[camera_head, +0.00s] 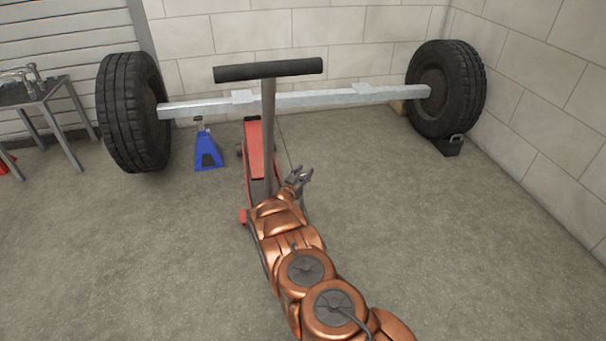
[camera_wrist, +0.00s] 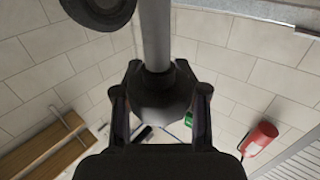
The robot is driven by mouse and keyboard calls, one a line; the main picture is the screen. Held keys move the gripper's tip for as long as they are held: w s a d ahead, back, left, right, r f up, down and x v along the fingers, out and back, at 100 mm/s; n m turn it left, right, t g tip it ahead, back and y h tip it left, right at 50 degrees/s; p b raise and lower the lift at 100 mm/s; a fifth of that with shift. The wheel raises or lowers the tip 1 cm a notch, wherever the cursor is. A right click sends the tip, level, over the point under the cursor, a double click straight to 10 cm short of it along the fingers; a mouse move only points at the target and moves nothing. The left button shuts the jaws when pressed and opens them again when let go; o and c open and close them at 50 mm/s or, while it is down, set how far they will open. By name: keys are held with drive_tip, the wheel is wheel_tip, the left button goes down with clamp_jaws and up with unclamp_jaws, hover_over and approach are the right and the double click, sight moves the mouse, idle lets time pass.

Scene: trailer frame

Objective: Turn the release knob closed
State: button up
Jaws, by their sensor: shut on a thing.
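The red floor jack (camera_head: 255,150) stands under the trailer axle. Its upright grey handle shaft (camera_head: 268,115) carries a black crossbar grip (camera_head: 268,70). My gripper (camera_head: 301,174) is just right of the shaft's lower part. In the wrist view my gripper (camera_wrist: 161,97) has one finger on each side of a dark, rounded release knob (camera_wrist: 160,88) at the end of a grey rod (camera_wrist: 155,35), and is shut on it. In the head view the knob cannot be made out.
The axle beam (camera_head: 300,99) spans between a left tyre (camera_head: 133,112) and a right tyre (camera_head: 445,88). A blue jack stand (camera_head: 208,150) stands left of the jack. A metal table (camera_head: 45,93) is at far left. The floor to the right is clear.

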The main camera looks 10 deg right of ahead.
drive_tip(key=shift+a, duration=0.1)
drive_tip(key=o, duration=0.9)
drive_tip(key=shift+c, duration=0.2)
drive_tip(key=shift+s, duration=0.1)
drive_tip(key=v, duration=1.2)
